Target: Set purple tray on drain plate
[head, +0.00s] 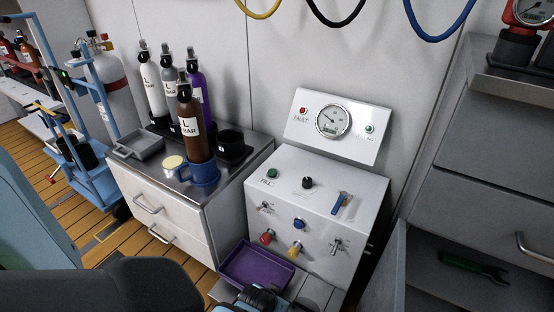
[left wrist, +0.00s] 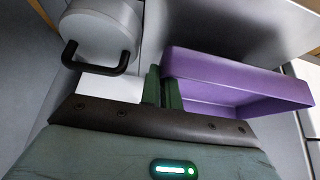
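The purple tray (head: 262,262) is a shallow open box, seen in the head view low in front of the white control panel. It fills the right of the left wrist view (left wrist: 232,82). My left gripper (left wrist: 163,90) has its green fingers close together at the tray's near left corner, with the tray's wall appearing pinched between them. In the head view my left gripper (head: 262,296) is dark, at the tray's near edge, fingertips hidden. A grey ribbed surface (head: 318,290) lies right of the tray, perhaps the drain plate; contact is unclear. My right gripper is out of view.
The white control panel (head: 318,205) with gauge and knobs stands behind the tray. A drawer cabinet (head: 162,218) with bottles, a grey tray (head: 140,146) and a blue mug (head: 203,174) stands left. An open drawer with a wrench (head: 470,267) is right.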

